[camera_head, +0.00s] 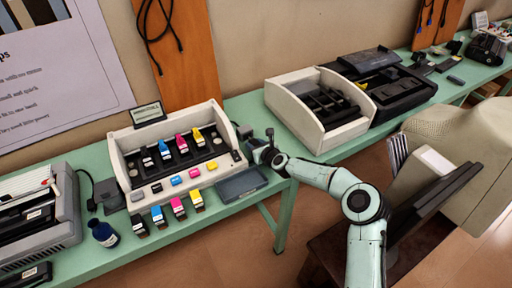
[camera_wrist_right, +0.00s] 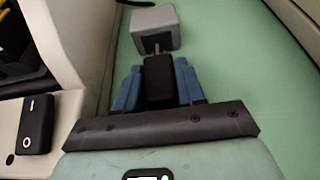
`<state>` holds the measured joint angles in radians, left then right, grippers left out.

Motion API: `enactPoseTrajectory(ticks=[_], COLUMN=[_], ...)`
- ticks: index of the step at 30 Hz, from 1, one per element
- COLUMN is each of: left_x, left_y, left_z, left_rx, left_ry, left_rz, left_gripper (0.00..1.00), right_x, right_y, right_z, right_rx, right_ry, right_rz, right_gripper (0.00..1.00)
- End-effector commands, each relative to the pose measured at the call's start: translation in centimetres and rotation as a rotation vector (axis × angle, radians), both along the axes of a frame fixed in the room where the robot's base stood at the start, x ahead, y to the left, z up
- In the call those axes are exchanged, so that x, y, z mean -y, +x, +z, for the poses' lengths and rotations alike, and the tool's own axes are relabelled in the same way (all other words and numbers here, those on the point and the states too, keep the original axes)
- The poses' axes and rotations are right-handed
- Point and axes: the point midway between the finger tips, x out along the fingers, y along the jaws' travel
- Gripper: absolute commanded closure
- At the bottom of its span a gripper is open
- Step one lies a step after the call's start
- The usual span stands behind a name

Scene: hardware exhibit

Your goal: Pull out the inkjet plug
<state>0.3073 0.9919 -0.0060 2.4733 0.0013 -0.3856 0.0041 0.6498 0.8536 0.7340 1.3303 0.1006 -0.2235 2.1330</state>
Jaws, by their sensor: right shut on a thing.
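The inkjet printer (camera_head: 122,165) is an open beige unit with colored cartridges, and part of its side shows in the wrist view (camera_wrist_right: 62,45). My right gripper (camera_head: 254,143) is beside its right end. In the wrist view the blue fingers of the right gripper (camera_wrist_right: 158,88) are shut on a black plug (camera_wrist_right: 160,80). A short thin metallic piece spans the gap between the plug and a grey socket block (camera_wrist_right: 155,27). The block is also in the head view (camera_head: 244,131). The plug is hard to make out there. My left gripper is not in view.
A black rocker switch (camera_wrist_right: 36,125) is on the printer's side. A dark tray (camera_head: 242,184) lies in front of the gripper on the green table (camera_head: 150,245). A second beige unit (camera_head: 345,135) stands to the right. A blue bottle (camera_head: 103,232) stands at left.

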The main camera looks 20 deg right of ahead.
Motion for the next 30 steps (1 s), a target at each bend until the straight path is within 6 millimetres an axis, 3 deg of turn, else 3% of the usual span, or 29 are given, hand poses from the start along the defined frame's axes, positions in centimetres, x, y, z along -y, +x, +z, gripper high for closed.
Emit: enactPoseTrajectory(ticks=[6,7,9,21,26,30], left_x=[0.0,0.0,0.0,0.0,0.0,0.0], left_y=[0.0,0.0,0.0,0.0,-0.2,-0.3], left_z=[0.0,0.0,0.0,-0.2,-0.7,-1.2], left_rx=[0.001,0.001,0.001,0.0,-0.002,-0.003], left_ry=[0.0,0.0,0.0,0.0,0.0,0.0], left_rz=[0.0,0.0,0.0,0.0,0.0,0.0], left_gripper=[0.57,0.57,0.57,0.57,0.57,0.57], right_x=[0.0,0.0,0.0,0.2,0.4,0.6], right_y=[-0.3,-0.3,-0.3,-0.7,-2.7,-5.3], right_z=[-0.5,-0.5,-0.5,0.0,0.7,1.7], right_rx=[-0.012,-0.013,-0.012,-0.006,-0.007,-0.009], right_ry=[0.002,0.002,0.002,0.002,0.0,-0.002], right_rz=[0.005,0.005,0.005,0.001,0.001,0.0], right_gripper=[1.0,0.55,0.4,0.4,0.4,0.4])
